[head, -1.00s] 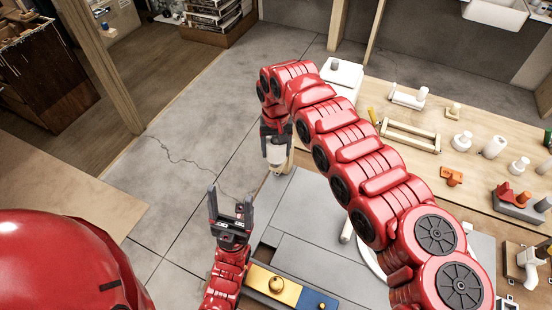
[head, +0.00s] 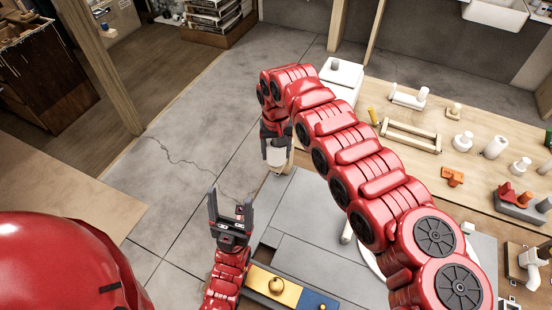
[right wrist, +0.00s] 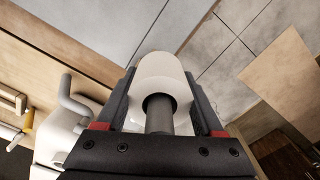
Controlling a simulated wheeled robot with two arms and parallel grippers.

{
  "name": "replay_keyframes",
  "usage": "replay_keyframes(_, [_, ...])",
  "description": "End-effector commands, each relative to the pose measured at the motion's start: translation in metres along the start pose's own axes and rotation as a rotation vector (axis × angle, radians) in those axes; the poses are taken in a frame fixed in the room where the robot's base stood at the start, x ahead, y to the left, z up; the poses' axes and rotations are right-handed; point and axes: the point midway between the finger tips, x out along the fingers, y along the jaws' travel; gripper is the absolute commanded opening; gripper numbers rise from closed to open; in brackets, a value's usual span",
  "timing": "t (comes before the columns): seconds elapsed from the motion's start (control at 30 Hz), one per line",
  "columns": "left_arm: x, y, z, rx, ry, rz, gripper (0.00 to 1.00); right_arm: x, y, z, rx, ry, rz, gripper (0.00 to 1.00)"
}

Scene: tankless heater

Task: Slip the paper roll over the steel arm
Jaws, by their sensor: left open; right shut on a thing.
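The white paper roll (head: 277,155) is held between the fingers of my right gripper (head: 276,146), above the back left edge of the grey worktop. In the right wrist view the roll (right wrist: 163,72) sits between both fingers of the right gripper (right wrist: 160,95), with its open end facing the camera. A grey rod (right wrist: 160,119), seemingly the steel arm, shows in the roll's hole. How far it runs inside is hidden. My left gripper (head: 230,210) is open and empty, left of the worktop and apart from the roll.
A wooden bench (head: 400,115) at the right holds several white fittings and a wooden frame (head: 410,135). A white box (head: 340,78) stands behind my right arm. Open floor lies to the left.

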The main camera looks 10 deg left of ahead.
Motion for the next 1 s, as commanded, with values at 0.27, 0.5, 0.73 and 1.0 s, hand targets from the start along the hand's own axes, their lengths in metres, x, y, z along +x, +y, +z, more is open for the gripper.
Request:
replay_keyframes(0.27, [-0.0013, 0.0001, 0.0002, 0.000, 0.000, 0.000, 0.76, 0.0022, 0.0000, 0.0000, 0.000, 0.000, 0.000, 0.00])
replay_keyframes(0.5, [-0.0013, 0.0001, 0.0002, 0.000, 0.000, 0.000, 0.76, 0.0022, 0.0000, 0.0000, 0.000, 0.000, 0.000, 1.00])
replay_keyframes(0.73, [-0.0013, 0.0001, 0.0002, 0.000, 0.000, 0.000, 0.76, 0.0022, 0.0000, 0.0000, 0.000, 0.000, 0.000, 1.00])
replay_keyframes(1.0, [0.0024, -0.0001, -0.0004, 0.000, 0.000, 0.000, 0.76, -0.0061, 0.0004, -0.0005, 0.001, 0.001, 0.000, 1.00])
